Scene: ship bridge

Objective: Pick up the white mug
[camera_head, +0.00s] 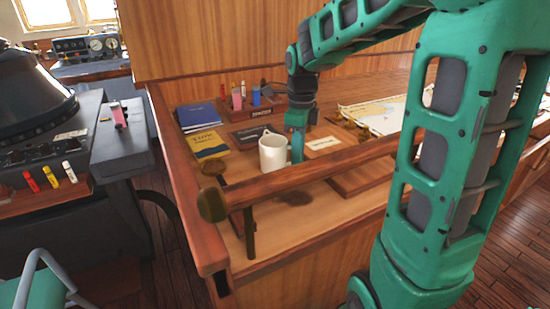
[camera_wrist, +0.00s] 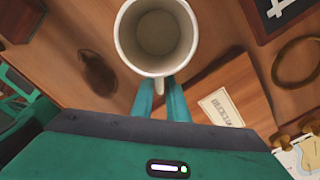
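The white mug (camera_head: 271,153) is upright at my gripper, over the desk. In the wrist view the empty mug (camera_wrist: 155,35) is seen from above, with its handle toward my gripper. My gripper (camera_head: 296,150) points down beside the mug's right side. In the wrist view its two teal fingers (camera_wrist: 160,95) come together on the mug's handle. The mug appears raised, since a dark shadow (camera_head: 295,198) lies on the desk apart from it. The fingertips' contact with the handle is partly hidden.
A wooden rail (camera_head: 290,180) runs along the desk's front. A blue book (camera_head: 198,116), a yellow book (camera_head: 208,144), a wooden organizer (camera_head: 248,110) with small items and a chart (camera_head: 375,115) lie around the mug. A small card (camera_head: 323,143) lies right of my gripper.

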